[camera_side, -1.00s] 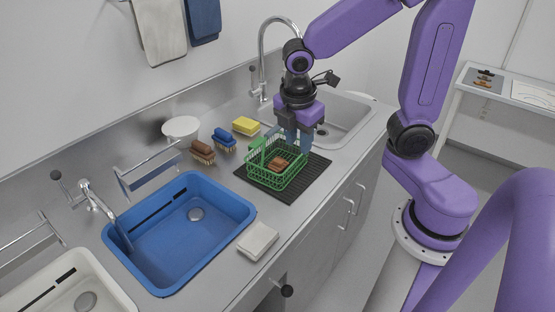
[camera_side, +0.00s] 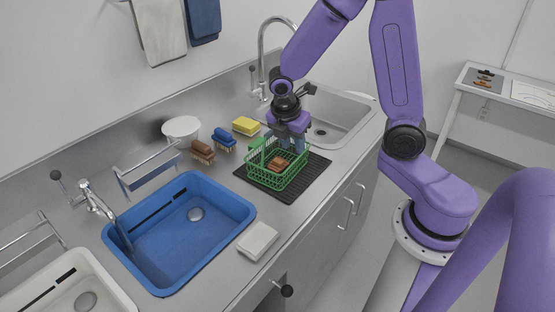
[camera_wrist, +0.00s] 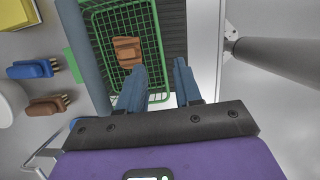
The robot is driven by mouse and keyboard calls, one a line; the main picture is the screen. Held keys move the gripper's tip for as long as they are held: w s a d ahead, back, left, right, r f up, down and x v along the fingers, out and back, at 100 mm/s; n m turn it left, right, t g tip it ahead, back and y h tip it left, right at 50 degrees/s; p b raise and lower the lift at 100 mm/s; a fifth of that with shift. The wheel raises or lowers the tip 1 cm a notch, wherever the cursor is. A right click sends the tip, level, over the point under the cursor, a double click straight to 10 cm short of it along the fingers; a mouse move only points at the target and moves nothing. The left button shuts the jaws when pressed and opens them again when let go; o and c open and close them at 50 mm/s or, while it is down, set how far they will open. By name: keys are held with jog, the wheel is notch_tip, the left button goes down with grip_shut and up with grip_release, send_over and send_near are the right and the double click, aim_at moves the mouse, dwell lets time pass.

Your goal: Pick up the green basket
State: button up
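The green wire basket (camera_side: 277,168) stands on the dark ribbed mat (camera_side: 312,183) on the counter, with brown sherds (camera_side: 278,163) inside. In the wrist view the basket (camera_wrist: 101,30) fills the upper middle, and the sherds (camera_wrist: 127,51) lie in it. My gripper (camera_side: 298,144) is low at the basket's back right side in the side view. In the wrist view its two blue fingers (camera_wrist: 160,66) are apart, with the basket's right rim running between them. They do not appear closed on it. The fingertips are partly hidden behind the basket in the side view.
A yellow sponge (camera_side: 246,125), a blue brush (camera_side: 224,138) and a brown brush (camera_side: 203,152) lie left of the basket. A blue basin (camera_side: 232,208) is further left, with a white cloth (camera_side: 258,239) near it. A metal sink (camera_side: 343,122) and tall faucet are behind.

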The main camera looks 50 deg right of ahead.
aim_at(297, 174)
jog(key=shift+x, duration=4.95)
jog(key=shift+d, duration=0.15)
jog(key=shift+c, duration=0.3)
grip_shut()
